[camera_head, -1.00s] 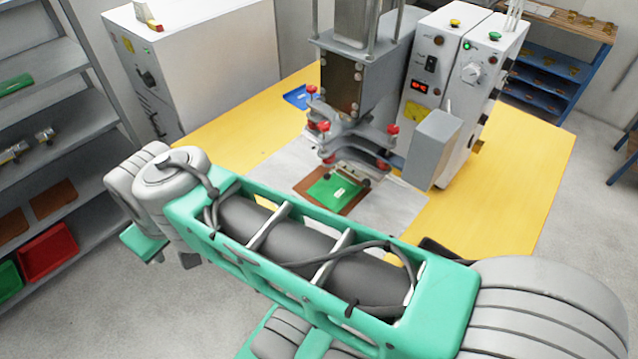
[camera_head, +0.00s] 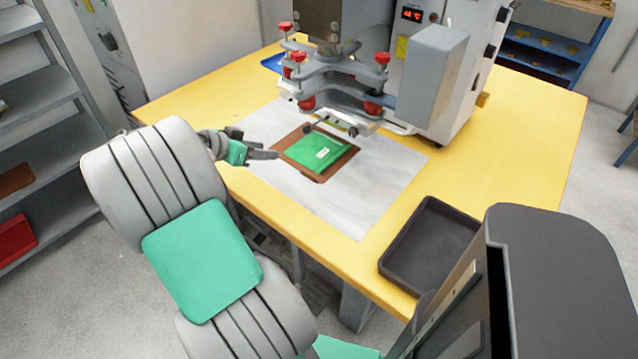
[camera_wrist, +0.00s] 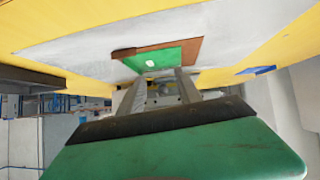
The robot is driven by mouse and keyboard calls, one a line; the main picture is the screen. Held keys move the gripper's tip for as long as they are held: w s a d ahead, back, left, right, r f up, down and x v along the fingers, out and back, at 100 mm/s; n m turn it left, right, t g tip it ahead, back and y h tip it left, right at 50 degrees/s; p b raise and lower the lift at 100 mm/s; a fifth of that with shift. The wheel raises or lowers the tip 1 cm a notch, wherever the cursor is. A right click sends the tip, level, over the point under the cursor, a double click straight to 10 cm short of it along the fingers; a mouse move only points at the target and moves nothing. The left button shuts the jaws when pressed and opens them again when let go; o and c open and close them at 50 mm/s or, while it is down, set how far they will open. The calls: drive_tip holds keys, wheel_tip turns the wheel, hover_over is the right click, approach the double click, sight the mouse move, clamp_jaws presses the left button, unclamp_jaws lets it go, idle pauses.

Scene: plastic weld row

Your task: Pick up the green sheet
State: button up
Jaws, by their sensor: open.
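The green sheet (camera_head: 319,151) lies on a brown board (camera_head: 291,157) on the grey-white mat, just in front of the press head. A small white label sits on the sheet. In the wrist view the green sheet (camera_wrist: 163,59) appears beyond my fingertips, with the brown board (camera_wrist: 191,45) around its edges. My gripper (camera_head: 262,154) is at the left of the brown board, with its fingers pointing right toward the sheet and not touching it. In the wrist view my gripper (camera_wrist: 158,82) shows two separated fingers with nothing between them.
The welding press (camera_head: 335,85) with red knobs stands close behind the sheet and overhangs its far side. A black empty tray (camera_head: 432,245) is at the table's front right. A blue item (camera_head: 272,62) lies at the back left. The yellow table (camera_head: 520,140) is clear at right.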

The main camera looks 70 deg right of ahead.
sight(330, 162)
drive_tip(key=s+d+f+m+g, duration=0.1)
drive_tip(key=s, duration=0.2)
drive_tip(key=s+d+f+m+g+b, duration=0.1)
drive_tip(key=s+f+m+g, duration=0.1)
drive_tip(key=s, duration=0.1)
drive_tip(key=s+d+f+m+g+b, duration=0.1)
drive_tip(key=s+d+f, duration=0.1)
drive_tip(key=s, duration=0.1)
drive_tip(key=shift+s+d+f+m+g, duration=0.1)
drive_tip(key=shift+s+f+m+g, duration=0.15)
drive_tip(key=shift+s+m+g, duration=0.1)
drive_tip(key=b+x, duration=0.1)
drive_tip(key=x, duration=0.6)
drive_tip(key=shift+d, duration=0.1)
drive_tip(key=shift+c, duration=0.2)
clamp_jaws()
